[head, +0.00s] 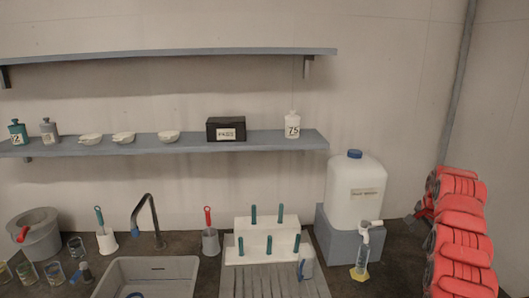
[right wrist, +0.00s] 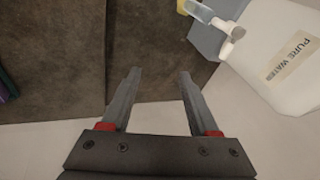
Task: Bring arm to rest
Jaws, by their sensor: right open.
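My right arm (head: 462,225), with red covers, stands folded at the right edge of the head view. Its gripper (head: 413,219) is partly hidden behind the arm, over the back of the dark counter near the wall. In the right wrist view my right gripper (right wrist: 158,85) is open. Its two grey fingers are apart with nothing between them, and the dark counter (right wrist: 150,40) shows beyond. My left arm and gripper are not in view.
A white water container (head: 354,195) on a grey stand is left of my right gripper; it also shows in the wrist view (right wrist: 285,65). A sink (head: 150,265), a drying rack (head: 268,240) and glassware occupy the counter. Shelves (head: 160,148) hang above.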

